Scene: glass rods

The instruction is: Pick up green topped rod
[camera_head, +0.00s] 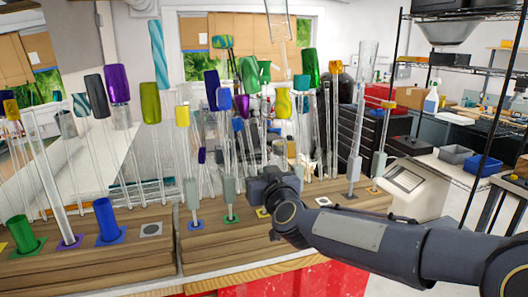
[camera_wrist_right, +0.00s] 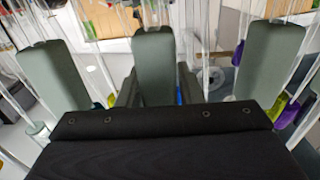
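Several clear glass rods with coloured tops stand upright in wooden racks. Green tops show in the head view, one at upper right of centre (camera_head: 310,67) and one left of it (camera_head: 249,75). My right gripper (camera_head: 272,176) is low among the rods, above the front rack. In the right wrist view, its two dark fingers stand on either side of a grey-green sleeve (camera_wrist_right: 155,60), with a small gap visible on the right. I cannot tell which coloured top belongs to that sleeve's rod. My left gripper is out of view.
Neighbouring sleeves stand close on the left (camera_wrist_right: 55,75) and right (camera_wrist_right: 270,60) in the wrist view. The wooden rack (camera_head: 215,250) has coloured square marks at its holes. An olive-topped rod (camera_head: 150,102) stands left. Black shelving (camera_head: 470,58) is at the back right.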

